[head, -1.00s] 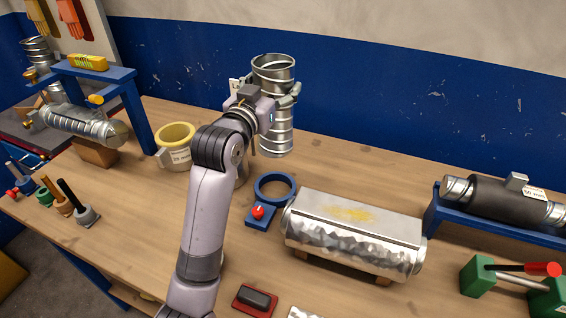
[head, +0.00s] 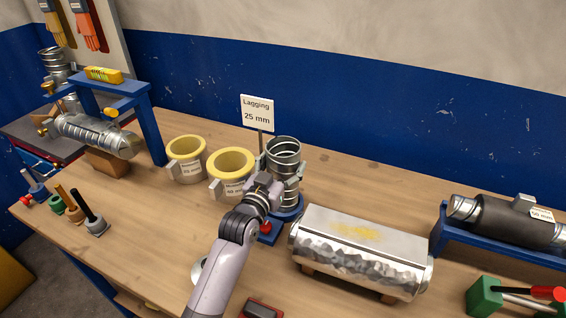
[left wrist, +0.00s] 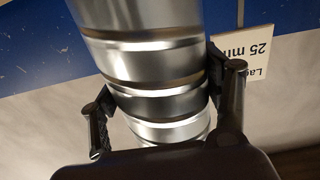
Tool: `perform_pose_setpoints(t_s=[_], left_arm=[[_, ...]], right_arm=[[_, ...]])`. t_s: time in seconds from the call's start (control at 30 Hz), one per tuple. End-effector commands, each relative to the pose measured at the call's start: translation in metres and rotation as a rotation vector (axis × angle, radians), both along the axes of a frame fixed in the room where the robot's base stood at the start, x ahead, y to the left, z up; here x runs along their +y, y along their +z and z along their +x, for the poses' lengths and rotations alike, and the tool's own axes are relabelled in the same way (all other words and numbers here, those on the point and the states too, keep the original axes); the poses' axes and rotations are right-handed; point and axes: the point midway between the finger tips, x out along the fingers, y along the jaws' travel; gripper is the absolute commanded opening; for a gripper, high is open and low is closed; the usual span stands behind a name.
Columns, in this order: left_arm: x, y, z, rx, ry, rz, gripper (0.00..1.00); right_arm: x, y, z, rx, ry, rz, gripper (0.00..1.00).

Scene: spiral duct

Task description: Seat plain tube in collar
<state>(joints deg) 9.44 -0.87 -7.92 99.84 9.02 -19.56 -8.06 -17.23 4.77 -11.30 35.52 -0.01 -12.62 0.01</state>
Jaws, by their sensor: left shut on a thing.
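The plain tube (head: 284,158) is a shiny ribbed metal duct, standing upright in the head view. My left gripper (head: 284,186) is shut around its middle, with a finger on each side. The tube also fills the middle of the left wrist view (left wrist: 150,65), between the fingers (left wrist: 165,105). The collar (head: 294,212) is a blue ring with a red knob on its foot. The tube's lower end is at the collar; the gripper partly hides the meeting point, so I cannot tell how deep it sits. My right gripper is not in view.
Two yellow-lined lagging pieces (head: 187,160) (head: 231,172) stand left of the tube, with a "Lagging 25 mm" sign (head: 257,112) behind. A blue stand (head: 438,228) with dark lagged pipe is farther right.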

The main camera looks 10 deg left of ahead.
Motion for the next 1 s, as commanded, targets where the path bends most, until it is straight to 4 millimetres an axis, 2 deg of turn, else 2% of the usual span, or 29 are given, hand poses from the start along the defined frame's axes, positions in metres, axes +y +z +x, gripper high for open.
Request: perform_pose_setpoints(t_s=[0.33, 0.37, 0.4, 0.63, 1.0], left_arm=[[0.0001, -0.0027, 0.0001, -0.004, 0.0, -0.001, 0.13], [0.0001, -0.0034, 0.0, -0.001, 0.0, 0.0, 0.72], [0.0001, -0.0031, 0.0, -0.001, 0.0, 0.0, 0.74], [0.0001, -0.003, 0.0, 0.0, 0.0, 0.0, 0.9], [0.0001, 0.0005, 0.0, -0.001, 0.0, 0.0, 0.91]], right_arm=[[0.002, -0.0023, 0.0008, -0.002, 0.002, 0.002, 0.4], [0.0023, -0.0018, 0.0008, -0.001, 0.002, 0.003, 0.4], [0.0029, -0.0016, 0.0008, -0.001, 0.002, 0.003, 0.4], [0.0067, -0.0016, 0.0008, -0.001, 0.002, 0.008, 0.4], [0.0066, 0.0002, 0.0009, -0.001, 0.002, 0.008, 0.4]])
